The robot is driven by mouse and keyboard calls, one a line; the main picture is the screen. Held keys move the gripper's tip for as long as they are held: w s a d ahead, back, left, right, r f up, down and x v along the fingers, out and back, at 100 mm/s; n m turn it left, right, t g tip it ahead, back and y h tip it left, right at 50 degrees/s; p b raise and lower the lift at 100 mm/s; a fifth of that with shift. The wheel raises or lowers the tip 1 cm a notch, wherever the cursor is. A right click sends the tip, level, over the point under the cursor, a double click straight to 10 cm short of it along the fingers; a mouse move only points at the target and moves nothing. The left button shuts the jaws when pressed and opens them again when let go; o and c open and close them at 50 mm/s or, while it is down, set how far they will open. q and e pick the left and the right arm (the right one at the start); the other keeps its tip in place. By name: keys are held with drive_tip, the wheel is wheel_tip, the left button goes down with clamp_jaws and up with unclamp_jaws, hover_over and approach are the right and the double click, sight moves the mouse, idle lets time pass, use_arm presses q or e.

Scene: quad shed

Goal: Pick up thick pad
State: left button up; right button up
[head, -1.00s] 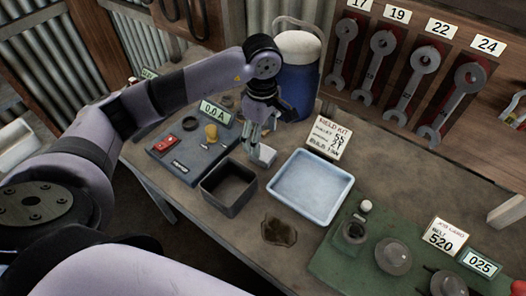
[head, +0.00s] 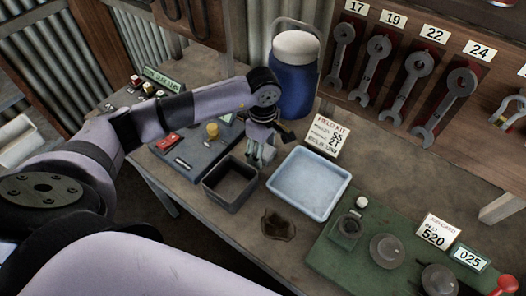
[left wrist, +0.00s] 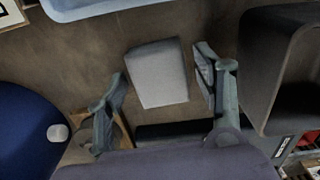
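The thick pad (left wrist: 158,72) is a light grey block on the brown bench in the left wrist view. My left gripper (left wrist: 163,90) is open, with one finger on each side of the pad. Gaps show between the pad and both fingers, the right gap being narrower. In the head view my left gripper (head: 262,154) points down between the dark bin and the blue tray, and it hides most or all of the pad. My right gripper is not in view.
The dark open bin (head: 231,199) stands close on one side, the blue tray (head: 341,190) on the other. A blue jug (head: 296,88) stands behind the gripper. A field kit card (head: 327,136) is near the tray. A green board (head: 325,248) with round parts lies at the right front.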

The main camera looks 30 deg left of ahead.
use_arm(q)
drive_tip(key=c, duration=0.9)
drive_tip(key=shift+r, duration=0.1)
drive_tip(key=shift+w+r, duration=0.1)
drive_tip(key=shift+r, duration=0.45)
drive_tip(key=shift+r+b, duration=1.6)
drive_tip(key=shift+r, duration=7.8)
drive_tip(key=o, duration=0.6)
drive_tip(key=shift+c, duration=0.2)
drive_tip(key=c, duration=0.5)
